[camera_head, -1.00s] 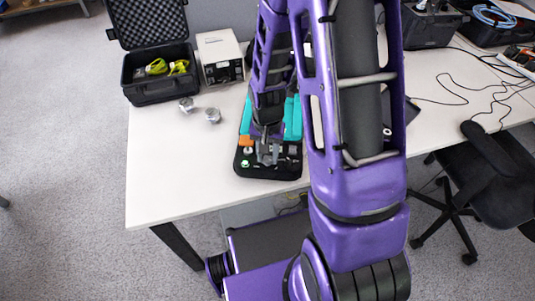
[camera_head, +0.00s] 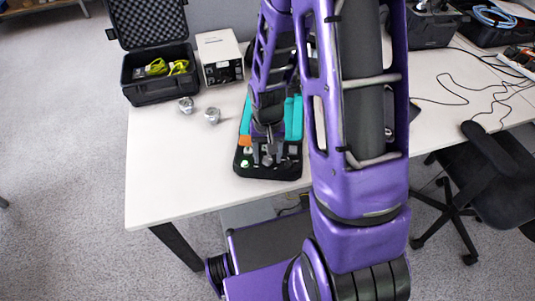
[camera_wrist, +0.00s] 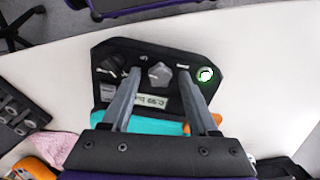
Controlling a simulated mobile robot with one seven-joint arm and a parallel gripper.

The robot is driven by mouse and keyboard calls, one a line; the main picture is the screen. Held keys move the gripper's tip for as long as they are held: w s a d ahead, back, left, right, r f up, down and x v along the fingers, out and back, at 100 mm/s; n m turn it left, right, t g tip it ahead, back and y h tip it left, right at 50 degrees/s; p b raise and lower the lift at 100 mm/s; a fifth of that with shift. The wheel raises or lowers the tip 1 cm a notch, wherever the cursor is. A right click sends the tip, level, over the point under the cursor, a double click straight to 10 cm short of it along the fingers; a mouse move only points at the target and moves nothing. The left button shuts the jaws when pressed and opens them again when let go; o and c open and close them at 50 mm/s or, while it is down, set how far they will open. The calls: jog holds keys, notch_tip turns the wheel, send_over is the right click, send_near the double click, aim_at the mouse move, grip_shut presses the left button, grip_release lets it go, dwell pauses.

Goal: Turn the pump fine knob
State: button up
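The pump device (camera_head: 286,172), a black and teal case, lies near the front edge of the white table. In the wrist view its black panel (camera_wrist: 225,62) carries a grey lobed knob (camera_wrist: 159,76) in the middle, a dark knob (camera_wrist: 108,68) at left, a green-ringed button (camera_wrist: 206,74) at right and a small display (camera_wrist: 151,100). I cannot read which knob is the fine one. My gripper (camera_wrist: 159,73) is open, its fingers on either side of the grey knob with gaps. In the head view my gripper (camera_head: 267,158) is over the panel; contact cannot be told.
Two metal weights (camera_head: 186,105) stand on the table (camera_head: 160,160) left of the device. Behind them are an open black case (camera_head: 155,90) and a white instrument box (camera_head: 218,50). An office chair (camera_head: 490,170) and loose cables are at right.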

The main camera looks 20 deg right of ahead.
aim_at(268, 159)
jog(key=shift+r, duration=0.1)
notch_tip(268, 159, up, 17)
jog(key=shift+r+p, duration=0.1)
jog(key=shift+p, duration=1.1)
